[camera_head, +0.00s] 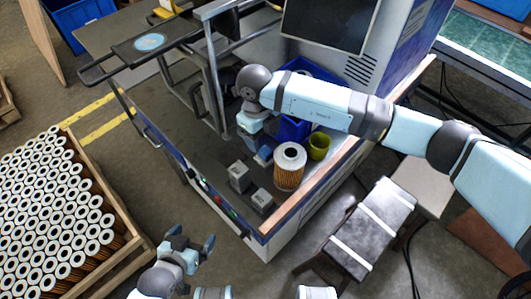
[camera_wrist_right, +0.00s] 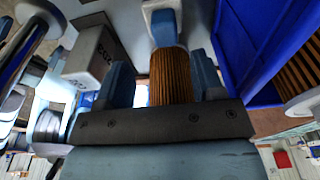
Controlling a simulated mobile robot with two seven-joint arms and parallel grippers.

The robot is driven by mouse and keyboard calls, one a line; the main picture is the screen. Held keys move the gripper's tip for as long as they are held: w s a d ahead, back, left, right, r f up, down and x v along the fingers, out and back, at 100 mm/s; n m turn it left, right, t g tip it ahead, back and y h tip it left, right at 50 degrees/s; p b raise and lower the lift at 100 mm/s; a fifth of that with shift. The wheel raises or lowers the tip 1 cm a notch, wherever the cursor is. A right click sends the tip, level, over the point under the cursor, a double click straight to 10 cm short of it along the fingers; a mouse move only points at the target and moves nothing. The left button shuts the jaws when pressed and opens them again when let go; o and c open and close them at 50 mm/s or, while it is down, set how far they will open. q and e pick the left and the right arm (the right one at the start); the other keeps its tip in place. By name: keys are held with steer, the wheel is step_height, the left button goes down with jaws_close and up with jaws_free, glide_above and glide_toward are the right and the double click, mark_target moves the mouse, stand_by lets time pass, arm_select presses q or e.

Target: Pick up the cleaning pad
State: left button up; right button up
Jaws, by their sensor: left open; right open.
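I cannot make out the cleaning pad for certain. A light blue-grey piece (camera_wrist_right: 163,22) shows beyond my right gripper in the wrist view, but I cannot tell what it is. My right gripper (camera_head: 261,150) is open and points down over the workbench, beside a pleated filter cartridge (camera_head: 289,172). In the wrist view an orange pleated surface (camera_wrist_right: 170,78) shows between the open fingers of the right gripper (camera_wrist_right: 164,80); I cannot tell whether they touch it. My left gripper (camera_head: 192,243) is open and empty, low in front of the bench.
Two grey blocks (camera_head: 240,176) (camera_head: 261,201) stand on the workbench (camera_head: 208,157) left of the cartridge. A yellow-green cup (camera_head: 319,146) and a blue bin (camera_head: 292,129) stand behind it. A wooden crate (camera_head: 117,262) full of cartridges is at left. A monitor (camera_head: 330,22) stands at the back.

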mark_target(266, 150)
steer(key=shift+d+f+p, duration=0.2)
steer(key=shift+f+p, duration=0.05)
steer(key=shift+f, duration=1.4)
steer(key=shift+d+f+p, duration=0.2)
steer(key=shift+f+p, duration=0.05)
steer(key=shift+f, duration=1.4)
steer(key=c, duration=1)
